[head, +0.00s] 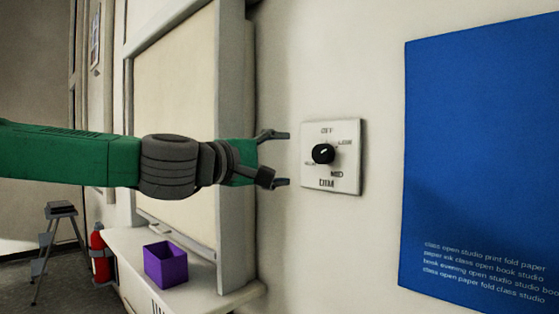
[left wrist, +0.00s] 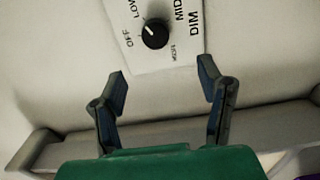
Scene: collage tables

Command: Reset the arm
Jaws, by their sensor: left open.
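My left arm comes in from the left in the head view, green with a dark grey joint. Its gripper (head: 280,159) is open and empty, with its fingertips just left of a white wall dial plate (head: 348,178). The plate carries a black round knob (head: 323,153) and printed words such as OFF and DIM. In the left wrist view the gripper (left wrist: 162,82) has its two fingers wide apart. The knob (left wrist: 155,33) lies beyond the fingertips and does not touch them. My right gripper is in neither view.
A blue poster (head: 480,160) with white text hangs right of the dial. A purple box (head: 166,266) stands on a pale ledge (head: 215,300) below my arm. A framed panel (head: 175,95) is behind the arm. A fire extinguisher (head: 99,258) and a step ladder (head: 45,255) stand at far left.

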